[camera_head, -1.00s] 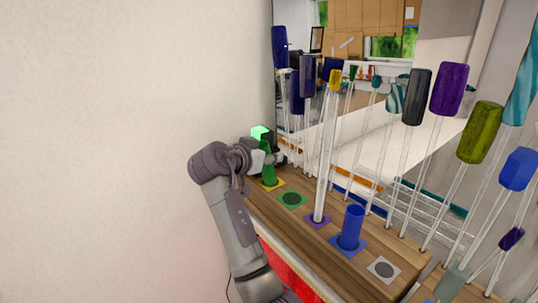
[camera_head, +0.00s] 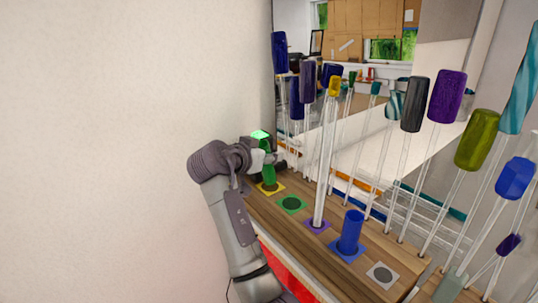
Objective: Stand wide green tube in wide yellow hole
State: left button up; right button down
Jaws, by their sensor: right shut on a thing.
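The wide green tube (camera_head: 268,173) is upright at the far end of the wooden rack, over the yellow-bordered hole (camera_head: 279,186). Its lower end is at the hole, but I cannot tell how deep it sits. My right gripper (camera_head: 264,158) is shut on the tube's upper part, and its fingers are partly hidden. My left gripper is not in view.
The wooden rack (camera_head: 290,228) also has a green-bordered hole (camera_head: 291,204), a clear tube (camera_head: 325,160) at the purple-bordered hole, a blue tube (camera_head: 350,232) and a grey-bordered hole (camera_head: 383,275). Several colour-topped glass rods stand behind. A bare wall is at the left.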

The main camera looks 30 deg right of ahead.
dwell(0.4)
jog(key=c, duration=1.1)
grip_release()
jog(key=shift+o, duration=0.2)
